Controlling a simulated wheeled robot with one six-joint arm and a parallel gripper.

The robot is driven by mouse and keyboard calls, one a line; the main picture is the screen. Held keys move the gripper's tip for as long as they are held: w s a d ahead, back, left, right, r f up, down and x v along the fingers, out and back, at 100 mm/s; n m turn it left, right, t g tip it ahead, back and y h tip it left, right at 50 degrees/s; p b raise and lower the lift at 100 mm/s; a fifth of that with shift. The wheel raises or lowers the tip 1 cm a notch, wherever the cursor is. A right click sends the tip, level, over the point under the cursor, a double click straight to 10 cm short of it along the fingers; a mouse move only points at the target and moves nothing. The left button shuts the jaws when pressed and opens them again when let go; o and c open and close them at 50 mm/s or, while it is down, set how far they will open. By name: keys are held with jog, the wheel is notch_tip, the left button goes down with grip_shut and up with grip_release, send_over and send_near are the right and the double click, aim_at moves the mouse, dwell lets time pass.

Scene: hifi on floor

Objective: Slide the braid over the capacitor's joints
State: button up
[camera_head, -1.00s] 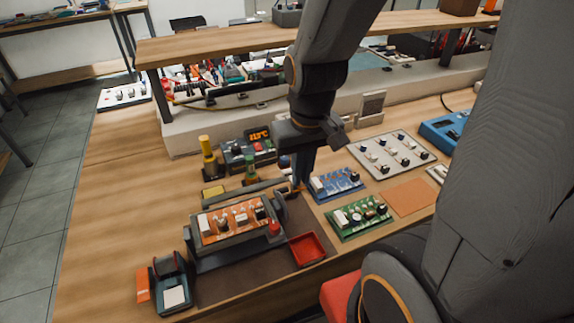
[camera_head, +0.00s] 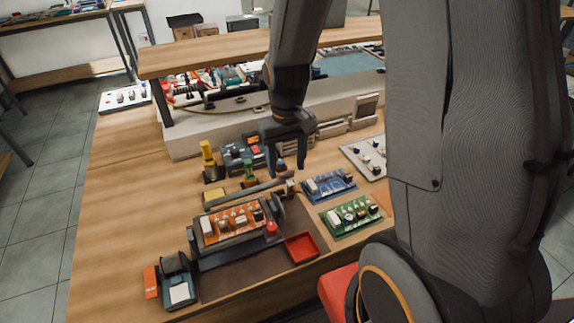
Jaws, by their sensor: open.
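The orange circuit board (camera_head: 232,222) sits in a dark holder (camera_head: 222,252) on the brown mat, with several small parts on it. One of these may be the capacitor, but its joints are too small to make out. My gripper (camera_head: 273,165) hangs above the bench behind the holder's right end, fingers pointing down, open and apart from the board. I cannot pick out the braid for certain; a small reel-like thing (camera_head: 290,186) lies just below and right of the fingers.
A blue board (camera_head: 328,186) and a green board (camera_head: 352,215) lie to the right. A red tray (camera_head: 301,247) is in front. A yellow-topped bottle (camera_head: 208,158) and a dark station (camera_head: 240,155) stand behind. The shelf (camera_head: 220,58) overhangs the back.

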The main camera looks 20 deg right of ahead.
jog(key=shift+f, duration=0.7)
jog(key=shift+c, duration=0.3)
grip_shut()
jog(key=shift+w+a, duration=0.1)
